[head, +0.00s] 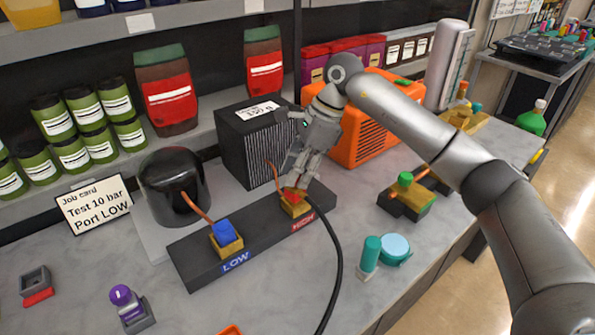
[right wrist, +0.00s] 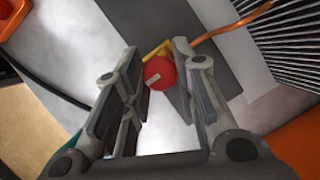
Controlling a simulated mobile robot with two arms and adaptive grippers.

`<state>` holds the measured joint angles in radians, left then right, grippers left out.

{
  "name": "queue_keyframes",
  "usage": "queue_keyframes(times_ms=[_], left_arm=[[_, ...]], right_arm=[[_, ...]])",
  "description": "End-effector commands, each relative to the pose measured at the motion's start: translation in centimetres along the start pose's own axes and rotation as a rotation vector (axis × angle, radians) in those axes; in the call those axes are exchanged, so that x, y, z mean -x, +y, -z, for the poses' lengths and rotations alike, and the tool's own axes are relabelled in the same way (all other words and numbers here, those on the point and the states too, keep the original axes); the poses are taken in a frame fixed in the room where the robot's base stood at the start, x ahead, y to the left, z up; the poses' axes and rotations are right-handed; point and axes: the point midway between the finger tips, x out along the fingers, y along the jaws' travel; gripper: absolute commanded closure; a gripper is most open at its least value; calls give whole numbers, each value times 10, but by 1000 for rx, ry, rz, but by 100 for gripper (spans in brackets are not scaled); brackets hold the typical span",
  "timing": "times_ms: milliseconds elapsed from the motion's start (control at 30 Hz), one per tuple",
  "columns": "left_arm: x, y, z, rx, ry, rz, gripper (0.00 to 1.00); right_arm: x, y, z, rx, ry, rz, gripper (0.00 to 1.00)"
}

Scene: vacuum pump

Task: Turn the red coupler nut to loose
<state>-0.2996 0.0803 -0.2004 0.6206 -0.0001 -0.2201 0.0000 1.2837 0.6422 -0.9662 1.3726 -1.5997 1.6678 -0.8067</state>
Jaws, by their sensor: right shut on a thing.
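The red coupler nut (head: 293,195) sits on a brass block at the red-labelled end of a dark manifold bar (head: 198,271). A black hose (head: 338,250) runs from beside it toward the front. My right gripper (head: 297,181) reaches down onto the nut and partly hides it. In the right wrist view the round red nut (right wrist: 159,73), with a pale mark on top, lies between the two fingers (right wrist: 163,80), which are shut on it. The nut's turn position is hard to read. My left gripper is not in view.
A blue coupler nut (head: 223,232) sits at the LOW end of the bar. A black dome (head: 174,184) and ribbed black box (head: 247,150) stand behind. A green-knobbed valve (head: 404,194) and teal parts (head: 370,252) lie right.

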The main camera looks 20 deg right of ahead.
Motion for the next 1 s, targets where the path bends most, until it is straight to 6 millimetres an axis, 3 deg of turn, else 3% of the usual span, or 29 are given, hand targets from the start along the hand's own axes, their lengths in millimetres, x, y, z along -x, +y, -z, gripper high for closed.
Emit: queue_keyframes(times_ms=[733,767,900,1000], left_arm=[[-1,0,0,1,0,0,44],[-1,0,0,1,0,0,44],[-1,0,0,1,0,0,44],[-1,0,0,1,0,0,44]], right_arm=[[1,-1,-1,76,-2,-27,98],[1,-1,-1,76,-2,-27,70],[1,-1,0,75,-1,-28,52],[1,-1,0,75,-1,-29,52]])
